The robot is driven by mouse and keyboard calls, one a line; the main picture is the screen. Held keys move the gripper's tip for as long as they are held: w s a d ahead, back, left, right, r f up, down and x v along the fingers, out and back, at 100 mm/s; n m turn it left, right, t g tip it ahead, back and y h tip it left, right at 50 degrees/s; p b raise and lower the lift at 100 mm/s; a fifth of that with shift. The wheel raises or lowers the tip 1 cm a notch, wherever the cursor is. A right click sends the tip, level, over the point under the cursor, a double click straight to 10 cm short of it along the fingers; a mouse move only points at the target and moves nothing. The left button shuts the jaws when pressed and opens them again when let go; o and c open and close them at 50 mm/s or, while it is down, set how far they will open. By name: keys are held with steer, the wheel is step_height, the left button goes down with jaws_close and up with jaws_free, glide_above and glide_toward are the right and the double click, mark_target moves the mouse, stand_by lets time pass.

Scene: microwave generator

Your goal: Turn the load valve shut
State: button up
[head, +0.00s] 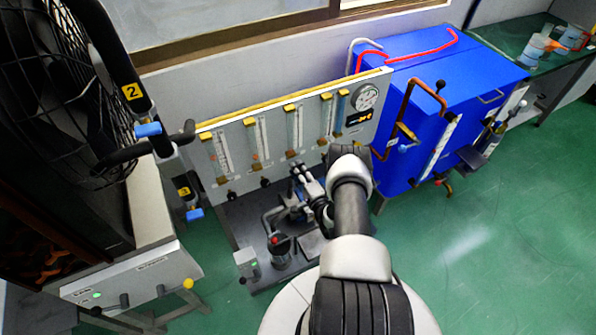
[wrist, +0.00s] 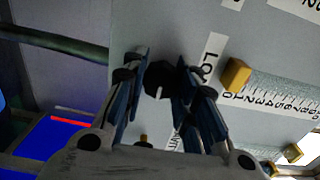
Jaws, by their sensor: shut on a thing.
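The load valve is a small black knob (wrist: 158,78) on the grey panel, beside a white label (wrist: 209,58) that begins "LO"; the rest of the label is hidden by a finger. My gripper (wrist: 157,88) has its two fingers on either side of this knob and is shut on it. In the head view my gripper (head: 299,173) is at the lower part of the flowmeter panel (head: 273,118). There the gripped knob is hidden behind the gripper and cannot be made out.
Several flowmeter tubes with brass blocks line the panel, with other black knobs (head: 231,195) below. A red-topped device (head: 280,247) stands on the base below. A blue cabinet (head: 440,80) with copper pipe (head: 404,105) is right; a caged fan (head: 55,95) is left. Green floor is clear at right.

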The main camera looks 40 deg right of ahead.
steer(key=o, duration=1.1)
steer(key=shift+s, duration=0.1)
steer(key=v, duration=1.2)
